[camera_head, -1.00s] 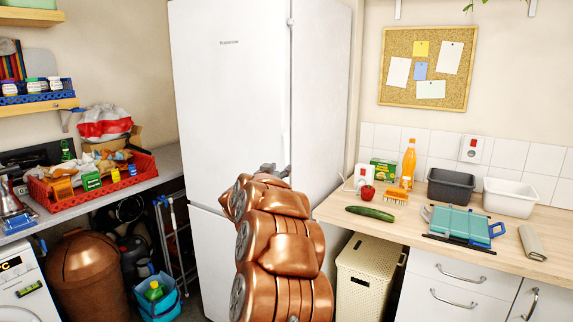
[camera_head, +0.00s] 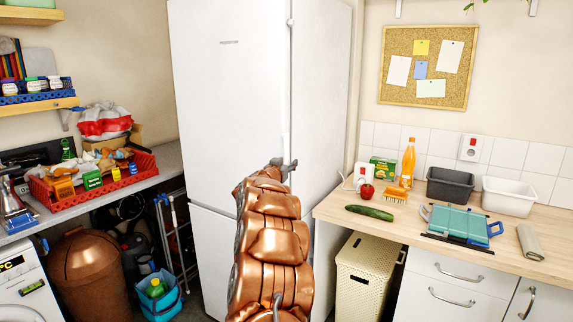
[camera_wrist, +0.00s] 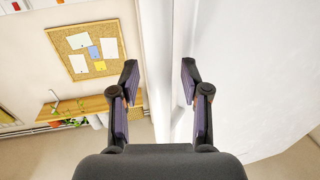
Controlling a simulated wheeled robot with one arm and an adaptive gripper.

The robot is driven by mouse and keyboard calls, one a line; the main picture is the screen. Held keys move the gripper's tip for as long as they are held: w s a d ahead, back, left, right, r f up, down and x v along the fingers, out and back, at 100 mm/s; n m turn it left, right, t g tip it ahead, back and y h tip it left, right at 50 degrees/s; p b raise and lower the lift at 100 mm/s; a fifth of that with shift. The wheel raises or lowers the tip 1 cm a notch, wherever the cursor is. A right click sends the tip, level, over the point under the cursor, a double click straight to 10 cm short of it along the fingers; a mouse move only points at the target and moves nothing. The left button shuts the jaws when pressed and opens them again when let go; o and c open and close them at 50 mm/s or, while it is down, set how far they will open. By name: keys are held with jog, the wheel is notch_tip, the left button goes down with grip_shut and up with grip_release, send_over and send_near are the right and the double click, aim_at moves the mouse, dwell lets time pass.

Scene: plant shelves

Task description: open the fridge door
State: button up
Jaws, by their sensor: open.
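The tall white fridge (camera_head: 232,110) stands in the middle of the head view, and its upper door looks shut. A long vertical handle (camera_head: 287,100) runs along the door's right edge. My gripper (camera_head: 288,165) is at the lower part of this edge, beside the handle. In the wrist view my gripper (camera_wrist: 158,83) is open, with its two fingers on either side of the white vertical handle and door edge (camera_wrist: 180,60). I cannot tell whether a finger touches it. The white fridge face (camera_wrist: 250,80) fills the right of that view.
A wooden counter (camera_head: 470,250) stands right of the fridge, with a cucumber (camera_head: 370,212), a red tomato (camera_head: 366,192) and a juice bottle (camera_head: 408,163). A beige basket (camera_head: 362,290) stands below. A red crate (camera_head: 70,203) is on the left worktop, and a bin (camera_head: 83,265) below it.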

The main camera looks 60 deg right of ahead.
jog(key=shift+c, duration=0.4)
grip_shut()
jog(key=shift+a+r, duration=0.1)
jog(key=shift+a, duration=0.1)
